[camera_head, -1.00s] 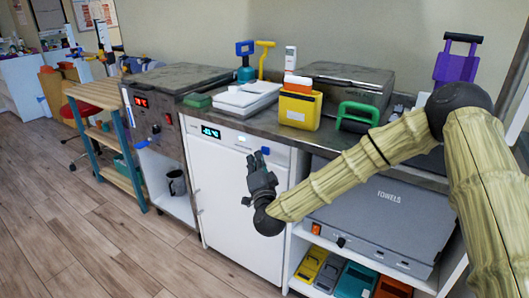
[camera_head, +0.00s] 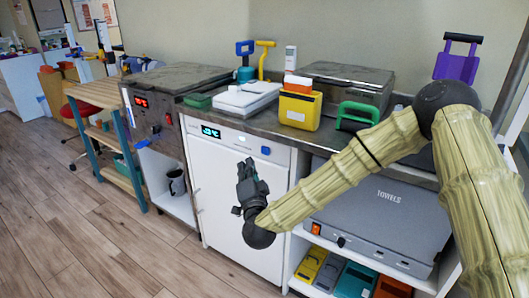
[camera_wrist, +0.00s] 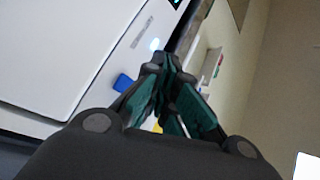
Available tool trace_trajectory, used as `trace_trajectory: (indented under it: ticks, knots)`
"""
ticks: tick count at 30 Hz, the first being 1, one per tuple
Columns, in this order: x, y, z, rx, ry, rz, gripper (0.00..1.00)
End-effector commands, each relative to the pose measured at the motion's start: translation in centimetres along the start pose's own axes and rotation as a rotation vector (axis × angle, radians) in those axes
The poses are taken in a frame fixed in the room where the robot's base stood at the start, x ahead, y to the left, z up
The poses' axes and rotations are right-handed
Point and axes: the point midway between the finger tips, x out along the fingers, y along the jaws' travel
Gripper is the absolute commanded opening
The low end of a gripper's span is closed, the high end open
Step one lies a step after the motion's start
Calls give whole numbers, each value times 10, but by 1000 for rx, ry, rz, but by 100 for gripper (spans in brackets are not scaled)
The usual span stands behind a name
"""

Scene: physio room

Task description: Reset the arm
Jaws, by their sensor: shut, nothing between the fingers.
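My arm (camera_head: 335,180) reaches in from the right in the head view, its elbow above the counter at the right. My gripper (camera_head: 246,166) is at its end, in front of the white freezer door, with its fingers pointing up. In the wrist view my gripper (camera_wrist: 165,65) has its dark green fingers brought together at the tips, with nothing between them. It appears apart from the freezer door.
The white freezer (camera_head: 222,205) with a lit display stands under the counter (camera_head: 265,125). A grey towel warmer (camera_head: 385,215) is at the right, above several coloured boxes on a shelf. A yellow container (camera_head: 299,108) and green-handled item (camera_head: 358,112) stand on the counter.

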Motion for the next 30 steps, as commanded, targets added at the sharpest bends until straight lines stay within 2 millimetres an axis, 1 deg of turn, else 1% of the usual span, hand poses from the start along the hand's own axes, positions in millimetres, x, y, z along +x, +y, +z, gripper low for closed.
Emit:
trace_trajectory:
  ticks: [10, 11, 14, 17, 18, 20, 21, 23, 24, 26, 27, 29, 30]
  knots:
    - [-2, 3, 2, -4, -8, 4, 0]
    - [-4, 6, 5, -8, -16, 9, 0]
    - [-17, 23, 20, -34, -71, 39, 0]
    - [-44, 55, 44, -83, -168, 95, 0]
    - [-57, 69, 55, -105, -214, 120, 0]
    - [-79, 91, 70, -139, -287, 161, 0]
    - [-95, 107, 79, -161, -334, 189, 0]
    - [-119, 129, 91, -194, -404, 231, 0]
    - [-136, 143, 98, -216, -451, 259, 0]
    - [-162, 164, 106, -247, -521, 300, 0]
    - [-180, 178, 111, -267, -567, 329, 0]
    - [-208, 198, 117, -297, -637, 373, 0]
    - [-227, 211, 120, -317, -683, 401, 0]
